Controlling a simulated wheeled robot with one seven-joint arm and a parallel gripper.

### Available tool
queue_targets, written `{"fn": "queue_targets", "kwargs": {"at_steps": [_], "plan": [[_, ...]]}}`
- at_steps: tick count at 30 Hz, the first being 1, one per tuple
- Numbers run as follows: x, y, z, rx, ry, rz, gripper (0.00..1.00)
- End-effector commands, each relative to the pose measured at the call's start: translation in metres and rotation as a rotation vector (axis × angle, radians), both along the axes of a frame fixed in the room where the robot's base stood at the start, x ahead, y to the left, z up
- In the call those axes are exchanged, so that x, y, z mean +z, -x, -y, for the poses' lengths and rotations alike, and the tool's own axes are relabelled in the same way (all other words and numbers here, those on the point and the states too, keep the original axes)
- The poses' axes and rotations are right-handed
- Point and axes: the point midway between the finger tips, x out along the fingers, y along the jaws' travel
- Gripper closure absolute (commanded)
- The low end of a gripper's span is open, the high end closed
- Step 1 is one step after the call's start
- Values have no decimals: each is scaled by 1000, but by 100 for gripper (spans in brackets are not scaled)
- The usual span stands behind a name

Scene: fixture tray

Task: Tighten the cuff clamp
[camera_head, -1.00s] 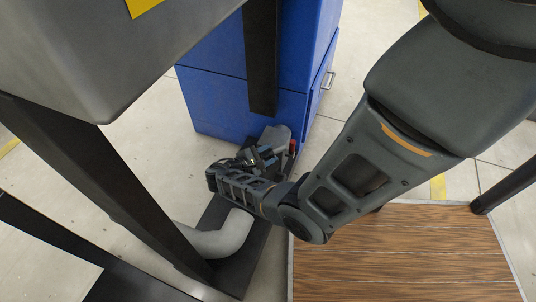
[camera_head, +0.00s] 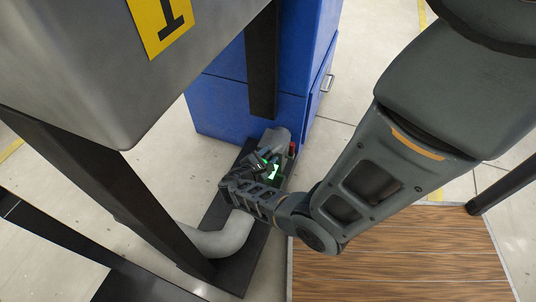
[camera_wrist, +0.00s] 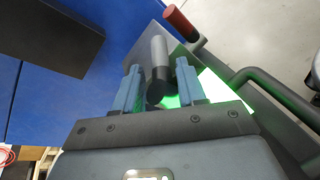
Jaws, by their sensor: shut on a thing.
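My gripper (camera_wrist: 159,88) has its two blue fingers on either side of a grey rod with a dark round end (camera_wrist: 158,65), which appears to be the clamp's handle. The fingers are closed on this rod. In the head view my gripper (camera_head: 264,160) is low at the far end of a dark base plate, and largely hides the clamp. A green-lit patch (camera_wrist: 212,88) shows behind the right finger, and its glow (camera_head: 273,171) also shows in the head view. The cuff itself cannot be clearly made out.
A red-ended post (camera_wrist: 180,22) stands close beyond the fingers. A thick grey pipe (camera_head: 225,240) curves along the dark plate. A blue cabinet (camera_head: 225,107) stands behind. A dark post and a large grey housing (camera_head: 75,60) crowd the left. A wooden platform (camera_head: 400,260) lies at right.

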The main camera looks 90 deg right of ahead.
Motion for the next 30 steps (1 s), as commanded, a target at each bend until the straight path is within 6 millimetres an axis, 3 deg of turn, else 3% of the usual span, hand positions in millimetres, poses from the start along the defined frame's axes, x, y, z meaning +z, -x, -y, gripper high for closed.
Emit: {"fn": "queue_targets", "kwargs": {"at_steps": [5, 6, 8, 20, 30], "plan": [[-3, 3, -2, -4, -6, -2, 100], [-3, 3, -2, -5, -5, -3, 57], [-3, 3, -2, -5, -5, -3, 52], [1, -1, -4, -1, -2, -2, 52], [18, -24, -47, 0, -3, -2, 52]]}}
